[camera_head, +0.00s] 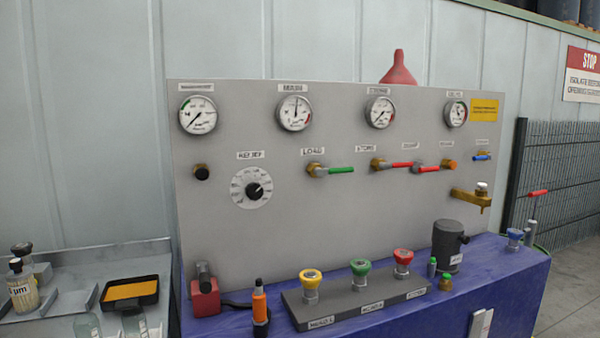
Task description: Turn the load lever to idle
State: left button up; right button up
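The load lever (341,170) has a green handle on a brass valve body, below a label that reads LOAD on the upright grey panel (330,235). Its handle points right and lies nearly level. No idle mark is readable beside it. Neither of my grippers shows in the head view, and nothing touches the lever.
Two red-handled valves (403,165) sit right of the lever, and a black knob (254,191) sits to its left. Yellow, green and red knobs stand on a grey block (350,310) on the blue bench (505,285). A brass tap (470,198) juts out at right.

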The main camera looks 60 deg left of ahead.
aim_at(318, 171)
jog(key=u, duration=1.7)
jog(key=i+l+u, duration=0.1)
jog(key=l, duration=0.2)
jog(key=i+l+u, duration=0.1)
jog(key=l, duration=0.25)
jog(key=i+l+u, duration=0.1)
jog(key=i+l, duration=0.25)
jog(key=l, duration=0.3)
jog(key=u, duration=0.05)
